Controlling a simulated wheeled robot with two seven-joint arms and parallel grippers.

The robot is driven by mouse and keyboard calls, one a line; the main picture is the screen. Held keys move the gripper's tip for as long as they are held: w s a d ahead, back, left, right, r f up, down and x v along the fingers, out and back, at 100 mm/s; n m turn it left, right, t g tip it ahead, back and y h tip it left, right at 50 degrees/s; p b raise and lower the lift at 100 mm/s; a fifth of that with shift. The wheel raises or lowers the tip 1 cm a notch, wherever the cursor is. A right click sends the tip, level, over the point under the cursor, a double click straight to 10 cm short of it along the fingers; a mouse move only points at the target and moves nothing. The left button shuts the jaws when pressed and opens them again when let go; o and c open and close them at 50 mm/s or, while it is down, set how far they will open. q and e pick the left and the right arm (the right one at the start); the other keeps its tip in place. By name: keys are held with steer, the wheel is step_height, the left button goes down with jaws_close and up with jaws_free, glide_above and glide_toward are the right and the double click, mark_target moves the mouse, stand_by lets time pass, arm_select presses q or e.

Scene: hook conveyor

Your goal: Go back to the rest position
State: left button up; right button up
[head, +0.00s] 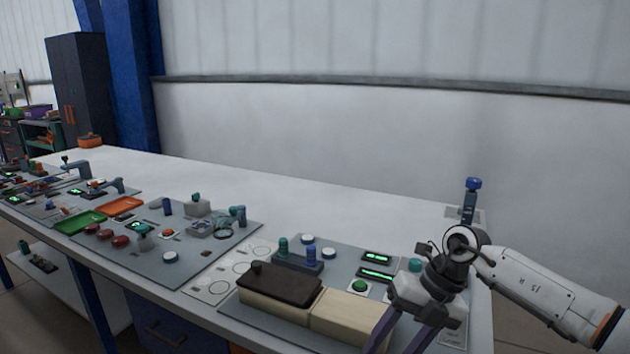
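My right arm comes in from the right edge of the head view. Its gripper (402,339) hangs at the bottom right, over the near right end of the table. Its two dark purple fingers stand apart, so it looks open. The fingertips run out of the bottom of the picture, and nothing shows between the visible parts. My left arm and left gripper are not in view.
A long white table (330,204) carries boards with buttons and fixtures. A box with a dark lid (280,285) and a pale block (347,318) are left of my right gripper. A blue-topped post (470,198) stands behind it.

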steer(key=s+a+m+t+y, duration=0.1)
steer(key=s+a+y, duration=0.25)
steer(key=a, duration=0.35)
steer(key=s+a+r+m+y, duration=0.1)
steer(key=s+a+m+y, duration=0.1)
steer(key=a+y, duration=0.35)
steer(key=s+a+m+t+y, duration=0.1)
steer(key=s+a+y, duration=0.2)
steer(key=a, duration=0.5)
steer(key=s+d+f+m+t+h, duration=0.2)
steer(key=d+f+m+t+h, duration=1)
steer(key=m, duration=1.2)
steer(key=s+d+f+m+g+h, duration=0.1)
steer(key=s+d+f+m+g, duration=0.1)
steer(key=s+d+f, duration=0.3)
steer(key=s+d+f+m+g+h, duration=0.1)
steer(key=s+d+f+m+g, duration=0.1)
steer(key=s+d+f, duration=0.4)
steer(key=s+f+m, duration=0.1)
steer(key=s+f, duration=0.2)
steer(key=s, duration=0.2)
steer(key=shift+d+m+g+h, duration=0.2)
steer(key=shift+m+g+h, duration=0.1)
steer(key=shift+g+h, duration=0.1)
